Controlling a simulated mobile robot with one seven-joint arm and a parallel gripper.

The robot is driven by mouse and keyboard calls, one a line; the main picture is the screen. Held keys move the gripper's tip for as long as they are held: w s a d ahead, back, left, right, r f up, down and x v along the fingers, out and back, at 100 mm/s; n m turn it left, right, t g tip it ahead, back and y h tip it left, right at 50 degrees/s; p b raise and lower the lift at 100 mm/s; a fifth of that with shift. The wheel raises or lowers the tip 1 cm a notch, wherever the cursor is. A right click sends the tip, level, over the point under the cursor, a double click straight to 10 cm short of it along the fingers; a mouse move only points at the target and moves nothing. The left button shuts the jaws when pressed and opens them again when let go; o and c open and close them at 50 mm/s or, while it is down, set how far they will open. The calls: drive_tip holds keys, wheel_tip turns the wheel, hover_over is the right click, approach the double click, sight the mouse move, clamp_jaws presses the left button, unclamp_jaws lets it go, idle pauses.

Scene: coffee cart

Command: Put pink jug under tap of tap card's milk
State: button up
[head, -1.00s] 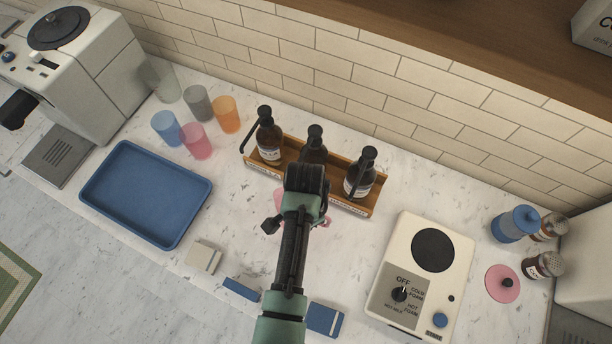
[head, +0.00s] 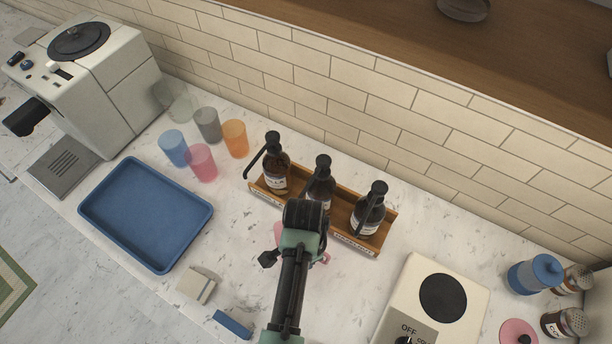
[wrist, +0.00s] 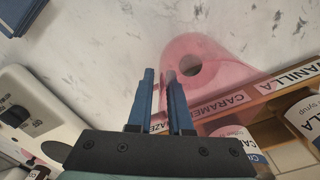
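The pink jug (wrist: 223,66) is see-through and shows in the wrist view just beyond and right of my fingertips. A dark round spot shows in it. In the head view, my wrist hides most of the jug; only pink edges (head: 321,257) show, in front of the syrup rack. My gripper (wrist: 160,73) has two blue fingers with a narrow gap between them. The right fingertip overlaps the jug's left edge; whether the jug is gripped is unclear. A cream machine (head: 407,287) with a dial stands to the right. I see no card clearly marked milk.
The wooden rack (head: 378,243) with several syrup bottles is close behind the jug. A blue tray (head: 150,215), several coloured cups (head: 201,163) and a coffee machine (head: 85,85) are left. A blue jug (head: 535,273) and pink lid (head: 518,332) are right.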

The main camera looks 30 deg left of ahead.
drive_tip(key=shift+o, duration=0.9)
drive_tip(key=shift+d, duration=0.1)
